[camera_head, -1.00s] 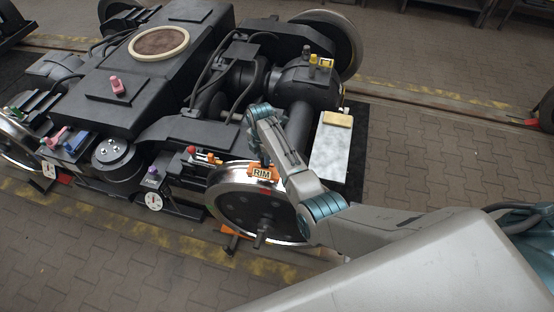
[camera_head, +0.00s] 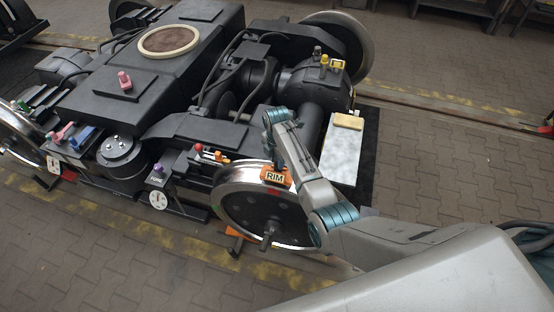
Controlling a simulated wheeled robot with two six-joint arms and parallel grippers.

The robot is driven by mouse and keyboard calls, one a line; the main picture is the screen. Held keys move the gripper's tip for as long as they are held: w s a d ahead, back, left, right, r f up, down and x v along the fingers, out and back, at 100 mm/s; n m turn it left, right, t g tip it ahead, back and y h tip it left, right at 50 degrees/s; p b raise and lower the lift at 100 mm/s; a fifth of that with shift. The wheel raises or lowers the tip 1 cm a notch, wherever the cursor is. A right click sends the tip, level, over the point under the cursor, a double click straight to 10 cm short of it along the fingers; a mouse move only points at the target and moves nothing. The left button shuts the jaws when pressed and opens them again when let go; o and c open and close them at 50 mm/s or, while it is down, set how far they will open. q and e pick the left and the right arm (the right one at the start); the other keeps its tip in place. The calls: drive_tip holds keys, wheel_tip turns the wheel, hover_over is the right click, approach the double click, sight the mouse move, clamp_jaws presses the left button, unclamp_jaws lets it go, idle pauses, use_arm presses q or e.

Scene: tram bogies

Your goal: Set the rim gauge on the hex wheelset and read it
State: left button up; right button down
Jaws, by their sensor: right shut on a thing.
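The rim gauge (camera_head: 275,178) is a small orange block with a "RIM" label. It sits at the top of the rim of the near wheel (camera_head: 240,208), which has a dark disc, a shiny rim and a projecting axle end. I cannot tell whether the gauge touches the rim. My right gripper (camera_head: 268,160) comes down over the gauge from behind and is shut on it; the fingertips are mostly hidden. A red mark shows on the wheel just below the gauge. Another wheel (camera_head: 22,140) is at the left edge. My left gripper is not in view.
The black bogie frame (camera_head: 150,85) fills the upper left, with coloured knobs and a white dial (camera_head: 158,200). A pale plate (camera_head: 340,155) with a yellow block lies right of my right gripper. Paved floor is free at the right and lower left.

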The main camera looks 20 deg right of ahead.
drive_tip(key=shift+f, duration=0.15)
drive_tip(key=c, duration=1.1)
unclamp_jaws()
drive_tip(key=shift+a, duration=0.1)
drive_tip(key=shift+c, duration=0.2)
drive_tip(key=shift+r, duration=0.3)
wheel_tip(320, 180, up, 12)
drive_tip(key=b, duration=0.1)
